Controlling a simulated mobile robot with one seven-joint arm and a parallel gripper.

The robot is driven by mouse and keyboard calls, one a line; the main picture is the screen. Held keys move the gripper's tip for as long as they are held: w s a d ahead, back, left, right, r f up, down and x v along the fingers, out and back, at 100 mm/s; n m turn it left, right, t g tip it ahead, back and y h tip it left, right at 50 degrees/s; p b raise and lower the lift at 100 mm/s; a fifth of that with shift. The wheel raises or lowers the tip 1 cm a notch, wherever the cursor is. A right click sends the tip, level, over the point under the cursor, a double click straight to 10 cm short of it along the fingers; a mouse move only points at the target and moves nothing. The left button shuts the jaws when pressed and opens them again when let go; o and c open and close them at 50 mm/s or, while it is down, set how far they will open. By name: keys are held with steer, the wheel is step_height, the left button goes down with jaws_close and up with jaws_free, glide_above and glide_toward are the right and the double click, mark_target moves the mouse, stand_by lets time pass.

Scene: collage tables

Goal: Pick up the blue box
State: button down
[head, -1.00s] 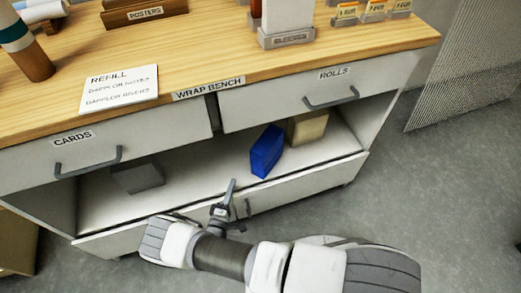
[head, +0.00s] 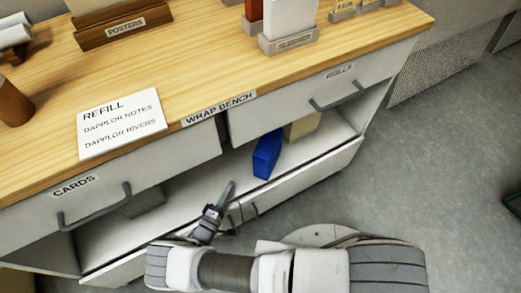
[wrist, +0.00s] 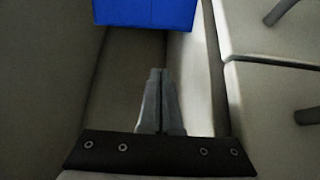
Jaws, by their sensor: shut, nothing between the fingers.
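The blue box (head: 266,155) stands on the open shelf under the drawers of the wrap bench, toward the right. Its lower part also shows at the top of the wrist view (wrist: 146,13). My gripper (head: 229,188) is at the front of the shelf, to the left of and nearer than the box. In the wrist view my gripper's two fingers (wrist: 160,72) are together with nothing between them. They point toward the box, with a gap between them and it.
A beige box (head: 302,127) stands right of the blue box, and a grey box (head: 143,203) sits on the shelf at left. The drawers labelled CARDS (head: 100,205) and ROLLS (head: 310,95) overhang the shelf.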

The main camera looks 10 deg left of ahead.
steer(key=b+x, duration=0.2)
steer(key=x, duration=0.8)
steer(key=b+x, duration=0.1)
steer(key=x, duration=0.9)
steer(key=shift+w+d+f+b, duration=0.15)
steer(key=shift+d+f+b, duration=0.1)
steer(key=shift+b, duration=0.15)
steer(key=shift+s+d+r, duration=0.1)
steer(key=shift+s+d, duration=0.15)
steer(key=shift+s, duration=0.3)
steer(key=shift+s+d+r, duration=0.1)
steer(key=shift+s+d, duration=0.15)
steer(key=shift+s, duration=0.3)
steer(key=shift+s+d, duration=0.5)
steer(key=shift+s, duration=0.2)
